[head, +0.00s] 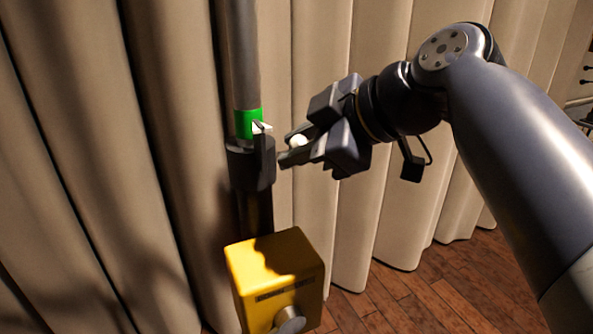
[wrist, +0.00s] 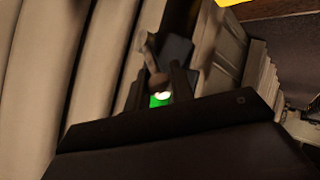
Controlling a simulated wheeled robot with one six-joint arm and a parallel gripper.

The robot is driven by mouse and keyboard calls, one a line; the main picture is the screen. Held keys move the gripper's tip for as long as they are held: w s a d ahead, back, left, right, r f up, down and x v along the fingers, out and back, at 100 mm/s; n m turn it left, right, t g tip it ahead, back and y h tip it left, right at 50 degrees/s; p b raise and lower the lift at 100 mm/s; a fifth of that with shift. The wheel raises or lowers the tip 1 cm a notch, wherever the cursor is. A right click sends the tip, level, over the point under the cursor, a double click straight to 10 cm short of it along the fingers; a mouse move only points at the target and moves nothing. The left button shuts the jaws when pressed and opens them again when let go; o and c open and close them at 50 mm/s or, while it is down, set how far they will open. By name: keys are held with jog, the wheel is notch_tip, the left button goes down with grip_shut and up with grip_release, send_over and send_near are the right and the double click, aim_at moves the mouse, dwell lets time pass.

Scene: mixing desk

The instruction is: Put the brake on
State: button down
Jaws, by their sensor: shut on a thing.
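A grey upright pole (head: 242,60) carries a green band (head: 249,124), with a small white pointed piece (head: 262,128) beside it. A black housing (head: 251,165) sits just below the band. My gripper (head: 294,150) is right of the housing, its fingers pointing left towards it. It is shut on a small pale round knob (head: 299,141), which I take to be the brake's handle. Any link from the knob to the housing is hidden. In the wrist view a shadowed rod with a rounded end (wrist: 157,79) lies between the fingers, with green (wrist: 155,101) behind.
A yellow box (head: 272,265) with a round metal knob (head: 290,321) stands below the housing. Beige curtains (head: 330,220) hang close behind the pole. Wooden floor (head: 430,300) shows at the lower right.

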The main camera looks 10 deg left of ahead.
jog(key=shift+s+d+f+n+t+y+b, duration=0.2)
jog(key=shift+f+t+y+b, duration=0.35)
jog(key=shift+b, duration=1.75)
jog(key=shift+s+d+f+n+t+y+b, duration=0.1)
jog(key=shift+s+f+n+t+y+b, duration=0.3)
jog(key=shift+b, duration=1.9)
jog(key=shift+s+d+f+n+t+y+b, duration=0.1)
jog(key=shift+f+t+y+b, duration=0.55)
jog(key=shift+b, duration=1.65)
jog(key=b, duration=0.5)
jog(key=shift+f+t+y, duration=0.4)
jog(key=shift+n+b, duration=0.3)
jog(key=shift+b, duration=0.25)
jog(key=c, duration=1.3)
grip_release()
jog(key=shift+o, duration=0.2)
jog(key=shift+r, duration=0.1)
jog(key=shift+s+d, duration=0.15)
jog(key=shift+s, duration=0.05)
